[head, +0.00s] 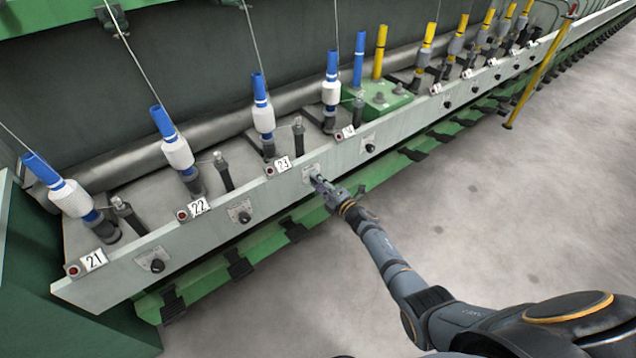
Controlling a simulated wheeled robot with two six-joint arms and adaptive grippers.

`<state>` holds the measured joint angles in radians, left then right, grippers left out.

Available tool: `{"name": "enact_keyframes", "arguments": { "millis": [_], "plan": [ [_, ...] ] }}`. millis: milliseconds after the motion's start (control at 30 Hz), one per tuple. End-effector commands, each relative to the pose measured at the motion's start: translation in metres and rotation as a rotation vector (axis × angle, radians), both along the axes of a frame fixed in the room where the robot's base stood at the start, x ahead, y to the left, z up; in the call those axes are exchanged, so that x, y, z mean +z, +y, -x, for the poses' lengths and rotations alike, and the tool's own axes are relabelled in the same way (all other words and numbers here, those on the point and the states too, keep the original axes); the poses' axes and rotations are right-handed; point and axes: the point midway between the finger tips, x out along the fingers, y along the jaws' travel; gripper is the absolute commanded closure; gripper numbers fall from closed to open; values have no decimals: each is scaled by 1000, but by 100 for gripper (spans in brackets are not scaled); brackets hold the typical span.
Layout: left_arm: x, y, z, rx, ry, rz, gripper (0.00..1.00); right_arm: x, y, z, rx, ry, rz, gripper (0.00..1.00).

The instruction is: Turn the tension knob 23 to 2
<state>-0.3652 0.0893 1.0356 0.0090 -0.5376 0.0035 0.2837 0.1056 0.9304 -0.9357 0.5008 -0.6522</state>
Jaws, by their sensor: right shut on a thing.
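The number plate 23 (283,164) is on the pale front rail. The dial plate (309,170) of tension knob 23 is just right of it, on the rail's face. My right gripper (319,181) is at this dial, shut on the knob. The gripper hides the knob, so its pointer and the set number cannot be read. My left gripper is not in view.
Knobs for 21 (157,265) and 22 (244,217) are farther left on the rail (215,228). Bobbins with blue tubes (263,116) stand behind it, and yellow ones farther right. The grey floor (500,220) is open at right.

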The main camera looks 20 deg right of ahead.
Motion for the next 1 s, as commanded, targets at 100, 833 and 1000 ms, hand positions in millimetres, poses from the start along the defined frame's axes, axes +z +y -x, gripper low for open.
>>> {"name": "enact_keyframes", "arguments": {
  "millis": [100,833,1000],
  "plan": [
    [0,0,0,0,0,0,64,-1,-1,1,-1,2,2,61],
    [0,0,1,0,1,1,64,2,-20,53,0,3,7,47],
    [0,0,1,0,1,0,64,5,-34,89,1,4,5,47]
  ]
}}
